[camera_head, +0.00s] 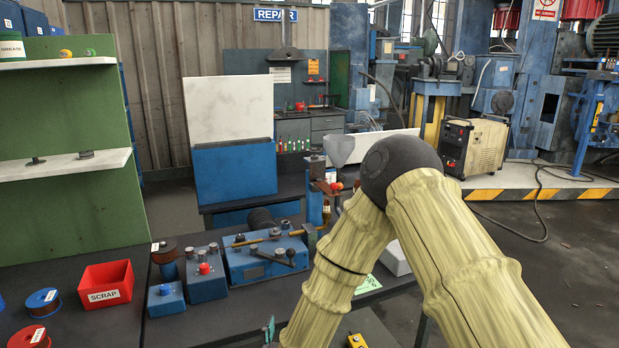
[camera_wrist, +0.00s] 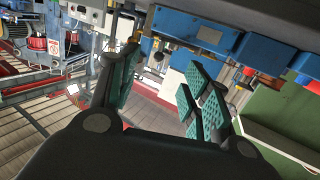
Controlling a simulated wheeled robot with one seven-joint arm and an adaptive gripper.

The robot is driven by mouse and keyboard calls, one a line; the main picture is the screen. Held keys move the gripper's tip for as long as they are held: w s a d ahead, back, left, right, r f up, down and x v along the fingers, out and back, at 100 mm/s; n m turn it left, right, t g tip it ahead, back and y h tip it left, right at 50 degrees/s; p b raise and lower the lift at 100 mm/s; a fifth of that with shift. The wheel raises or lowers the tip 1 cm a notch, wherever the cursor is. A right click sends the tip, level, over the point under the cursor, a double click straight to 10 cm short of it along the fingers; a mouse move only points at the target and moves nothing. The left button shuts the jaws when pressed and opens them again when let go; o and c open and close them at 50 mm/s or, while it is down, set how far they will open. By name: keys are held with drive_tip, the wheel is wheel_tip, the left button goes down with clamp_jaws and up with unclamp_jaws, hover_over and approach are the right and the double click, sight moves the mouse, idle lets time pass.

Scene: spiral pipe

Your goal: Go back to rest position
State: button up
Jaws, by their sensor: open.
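My gripper (camera_wrist: 157,98) shows in the wrist view with its two fingers, lined with teal ribbed pads, spread apart. Nothing is between the pads. The wrist view is strongly tilted, with the workshop turned on its side. In the head view my arm, in a pale yellow cover with a dark elbow, fills the lower right. The gripper's end is mostly out of that view. A small teal piece at the bottom edge may be part of it, but I cannot tell.
A dark workbench (camera_head: 100,325) carries a red SCRAP bin (camera_head: 106,285), a blue device with levers (camera_head: 265,260), blue control boxes (camera_head: 206,275) and wire spools (camera_head: 42,302). A green shelf panel (camera_head: 65,150) stands left. A welder (camera_head: 473,148) stands back right. Floor at right is mostly clear.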

drive_tip(key=s+d+f+g+y, duration=0.1)
drive_tip(key=s+d+f+g, duration=0.2)
drive_tip(key=s+d+f, duration=0.35)
drive_tip(key=s+d+f+n+g, duration=0.1)
drive_tip(key=s+d+f+g, duration=0.25)
drive_tip(key=f, duration=0.55)
drive_tip(key=s+d+f+g+y, duration=0.1)
drive_tip(key=s+d+f+g, duration=0.1)
drive_tip(key=s+d+f, duration=0.4)
drive_tip(key=s+d+f+g, duration=0.4)
drive_tip(key=s+d, duration=0.2)
drive_tip(key=s, duration=0.4)
drive_tip(key=s+d+f+g, duration=0.4)
drive_tip(key=s+d, duration=0.3)
drive_tip(key=s, duration=0.4)
drive_tip(key=shift+f+m+h, duration=0.25)
drive_tip(key=shift+m+h, duration=0.15)
